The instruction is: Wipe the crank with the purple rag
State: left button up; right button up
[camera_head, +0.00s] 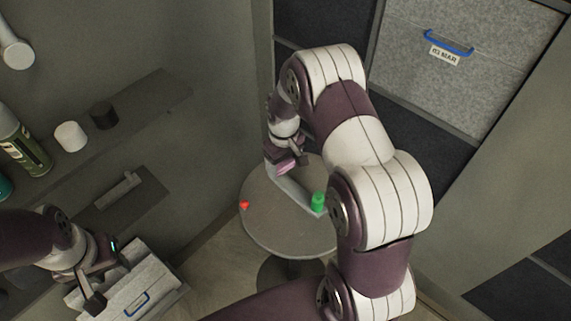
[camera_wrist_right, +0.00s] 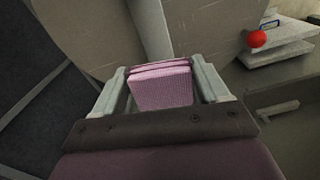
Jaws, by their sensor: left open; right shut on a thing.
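The purple rag (camera_head: 286,168) is a folded pink-purple cloth in my right gripper (camera_head: 284,158). In the right wrist view the rag (camera_wrist_right: 162,88) sits between both fingers of the right gripper (camera_wrist_right: 158,68). The crank (camera_head: 296,192) is a pale grey bar with a green grip (camera_head: 318,202), over the round grey table. The rag is at the bar's far end; I cannot tell whether they touch. In the right wrist view the bar (camera_wrist_right: 150,28) runs beyond the rag. My left gripper (camera_head: 108,277) is open over a grey box.
The round table (camera_head: 262,226) also carries a red ball-like part (camera_head: 244,205) at its left edge. The grey box (camera_head: 140,290) has a blue handle. A wall shelf (camera_head: 150,100) at left holds a white cup (camera_head: 70,136), a dark cup (camera_head: 103,115) and a spray can (camera_head: 22,145).

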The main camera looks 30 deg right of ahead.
jog(key=shift+w+r+p, duration=0.2)
jog(key=shift+r+p, duration=0.35)
jog(key=shift+r, duration=0.35)
jog(key=shift+r+p, duration=0.3)
jog(key=shift+r, duration=0.1)
jog(key=shift+s+r, duration=0.2)
jog(key=shift+r, duration=0.15)
jog(key=shift+w+f, duration=0.1)
jog(key=shift+w, duration=0.05)
